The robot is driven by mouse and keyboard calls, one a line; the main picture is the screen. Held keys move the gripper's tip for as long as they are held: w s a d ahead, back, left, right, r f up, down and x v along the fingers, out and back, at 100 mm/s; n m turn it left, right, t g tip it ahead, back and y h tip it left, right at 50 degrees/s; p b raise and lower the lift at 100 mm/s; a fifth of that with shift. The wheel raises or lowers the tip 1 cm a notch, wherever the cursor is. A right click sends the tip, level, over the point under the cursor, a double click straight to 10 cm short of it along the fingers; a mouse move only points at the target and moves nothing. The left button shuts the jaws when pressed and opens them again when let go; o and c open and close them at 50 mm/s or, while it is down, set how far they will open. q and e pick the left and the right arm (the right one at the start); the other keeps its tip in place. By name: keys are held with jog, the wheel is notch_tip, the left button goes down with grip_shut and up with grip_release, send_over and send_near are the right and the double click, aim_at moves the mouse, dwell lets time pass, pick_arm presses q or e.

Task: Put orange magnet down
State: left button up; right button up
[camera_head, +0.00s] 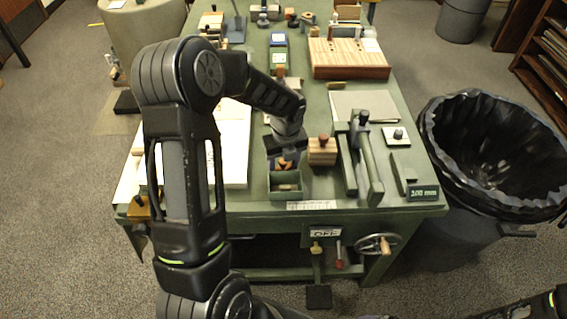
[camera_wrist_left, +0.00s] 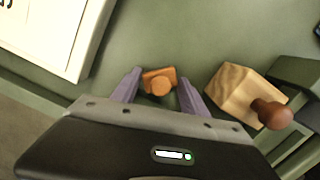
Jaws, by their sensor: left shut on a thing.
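In the head view my left gripper (camera_head: 284,163) points down over the front middle of the green table, with a bit of orange magnet (camera_head: 285,167) showing between the fingers. I cannot tell whether the magnet touches the surface below. My right gripper is not in view.
A wooden block (camera_head: 321,151) with a brown knob stands just right of the gripper; the left wrist view shows it too (camera_wrist_left: 238,88). A small green box (camera_head: 286,194) is in front. A white board (camera_head: 236,150) lies left. A green clamp-like stand (camera_head: 360,180) is further right.

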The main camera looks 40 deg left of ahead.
pick_arm(q)
jog(key=shift+f, duration=0.15)
jog(key=o, duration=1.4)
jog(key=shift+o, duration=0.2)
notch_tip(320, 180, up, 12)
jog(key=d, duration=0.1)
jog(key=shift+s+r+b, duration=0.2)
jog(key=shift+s+b, duration=0.1)
jog(key=shift+s, duration=0.15)
jog(key=shift+d+f, duration=0.1)
